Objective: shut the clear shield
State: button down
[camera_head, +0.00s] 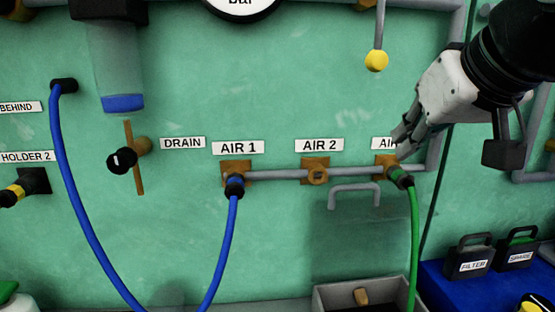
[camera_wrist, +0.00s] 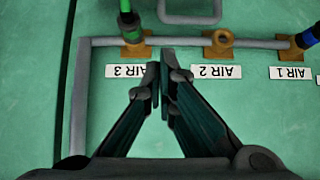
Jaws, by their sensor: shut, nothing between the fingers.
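A grey U-shaped handle (camera_head: 355,188) sits below the AIR 2 port (camera_head: 316,172). Around and below it is a faintly darker rectangle on the green panel, which looks like the clear shield (camera_head: 350,240); its edges are hard to make out. The ports on the grey pipe look uncovered. My gripper (camera_head: 398,140) is shut and empty, in front of the AIR 3 label at the right end of the pipe. In the wrist view my gripper (camera_wrist: 161,85) points between the AIR 3 and AIR 2 labels, and the handle (camera_wrist: 190,18) shows at the top edge.
A green hose (camera_head: 413,235) hangs from the AIR 3 port and a blue hose (camera_head: 226,235) from AIR 1. A yellow knob (camera_head: 376,60) hangs above. A grey tray (camera_head: 330,293) stands below, with a blue surface (camera_head: 440,285) holding black FILTER and SPARE blocks at right.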

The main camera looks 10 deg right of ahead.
jog(key=b+x, duration=0.1)
jog(key=x, duration=0.8)
jog(key=shift+w+f+b, duration=0.3)
jog(key=shift+s+b, duration=0.15)
jog(key=shift+b, duration=0.25)
